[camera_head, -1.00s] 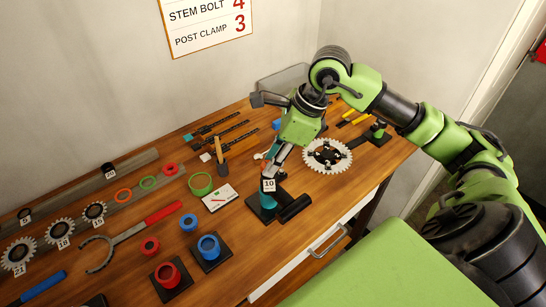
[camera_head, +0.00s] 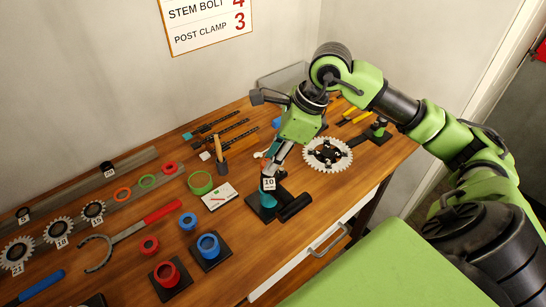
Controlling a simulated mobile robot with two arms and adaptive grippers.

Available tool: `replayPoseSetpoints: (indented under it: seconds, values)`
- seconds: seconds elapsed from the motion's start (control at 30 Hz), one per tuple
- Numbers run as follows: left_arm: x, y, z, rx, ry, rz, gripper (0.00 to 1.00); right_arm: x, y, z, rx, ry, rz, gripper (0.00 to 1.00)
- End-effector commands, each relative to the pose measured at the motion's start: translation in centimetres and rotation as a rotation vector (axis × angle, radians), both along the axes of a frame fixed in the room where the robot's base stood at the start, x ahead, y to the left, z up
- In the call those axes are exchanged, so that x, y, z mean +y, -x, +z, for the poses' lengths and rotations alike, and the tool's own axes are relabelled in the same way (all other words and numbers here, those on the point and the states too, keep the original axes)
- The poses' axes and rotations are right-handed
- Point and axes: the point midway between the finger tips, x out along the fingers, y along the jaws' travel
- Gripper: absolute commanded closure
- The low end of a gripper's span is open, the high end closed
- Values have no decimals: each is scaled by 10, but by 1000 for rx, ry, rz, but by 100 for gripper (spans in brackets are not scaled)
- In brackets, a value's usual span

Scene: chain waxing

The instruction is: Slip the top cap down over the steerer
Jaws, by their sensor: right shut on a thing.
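My right gripper (camera_head: 271,168) points down over a teal upright post (camera_head: 267,200) on a dark base, which I take for the steerer on its stand. The gripper is shut on a small piece at the post's top. I take this piece for the top cap, but the fingers and a white tag reading 10 (camera_head: 269,184) mostly hide it. I cannot tell whether the piece is around the post or just above it. A black cylinder (camera_head: 295,207) lies beside the post, to its right. My left gripper is not in view.
A toothed chainring (camera_head: 327,142) lies to the right of the gripper. A white card (camera_head: 219,196) and a green ring (camera_head: 200,183) lie left of the post.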

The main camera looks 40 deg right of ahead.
Motion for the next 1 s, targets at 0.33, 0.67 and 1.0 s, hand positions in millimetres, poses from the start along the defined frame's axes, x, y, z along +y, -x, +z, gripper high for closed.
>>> replayPoseSetpoints:
  seconds: [0.33, 0.67, 1.0]
  values:
    - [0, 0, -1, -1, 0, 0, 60, 0, 0, -1, 0, 0, 0, 86]
    - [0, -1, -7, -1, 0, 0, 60, 0, -1, -3, 0, 0, 0, 86]
    - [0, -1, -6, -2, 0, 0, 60, 0, -1, -2, 0, 0, 0, 86]
